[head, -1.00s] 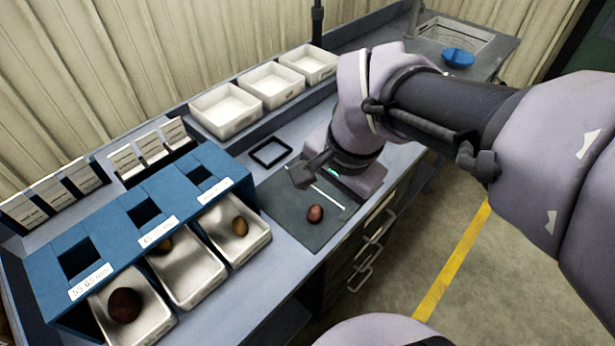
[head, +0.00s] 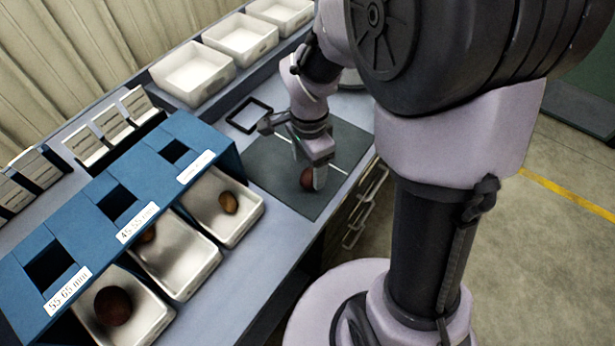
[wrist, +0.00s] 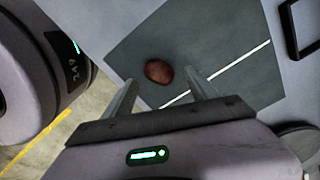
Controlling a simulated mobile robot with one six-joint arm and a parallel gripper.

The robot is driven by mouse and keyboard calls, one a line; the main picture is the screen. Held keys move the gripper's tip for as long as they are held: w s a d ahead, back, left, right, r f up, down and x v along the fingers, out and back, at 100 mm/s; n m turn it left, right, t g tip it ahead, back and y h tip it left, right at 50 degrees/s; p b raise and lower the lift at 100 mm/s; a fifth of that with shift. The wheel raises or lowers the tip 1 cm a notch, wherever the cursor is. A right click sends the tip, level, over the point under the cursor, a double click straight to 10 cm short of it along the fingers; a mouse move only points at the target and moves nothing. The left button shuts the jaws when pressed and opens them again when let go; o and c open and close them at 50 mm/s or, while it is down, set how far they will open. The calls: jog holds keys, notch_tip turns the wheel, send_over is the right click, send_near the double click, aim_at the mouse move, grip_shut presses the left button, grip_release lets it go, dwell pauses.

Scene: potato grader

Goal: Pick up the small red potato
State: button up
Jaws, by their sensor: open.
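The small red potato (head: 307,179) lies on the dark grey mat (head: 265,165), near the mat's front edge. My gripper (head: 313,180) is above and beside it in the head view and hides part of it. In the wrist view the whole potato (wrist: 159,71) shows on the mat, ahead of and between the lines of the two fingers. My gripper (wrist: 163,88) is open there, with a finger on either side and nothing between them. I cannot tell the exact height of the fingertips over the mat.
A blue grader (head: 120,205) with square holes stands left of the mat. Metal trays (head: 240,232) under it hold brown potatoes. White bins (head: 195,75) line the back. A small black square frame (head: 248,113) lies behind the mat. Drawer handles (head: 352,238) stick out in front.

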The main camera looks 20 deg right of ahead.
aim_at(308, 174)
notch_tip(308, 174, down, 3)
jog(key=shift+f+b, duration=0.15)
jog(key=shift+b, duration=0.35)
jog(key=shift+c, duration=0.2)
jog(key=c, duration=1.4)
jog(key=shift+r, duration=0.2)
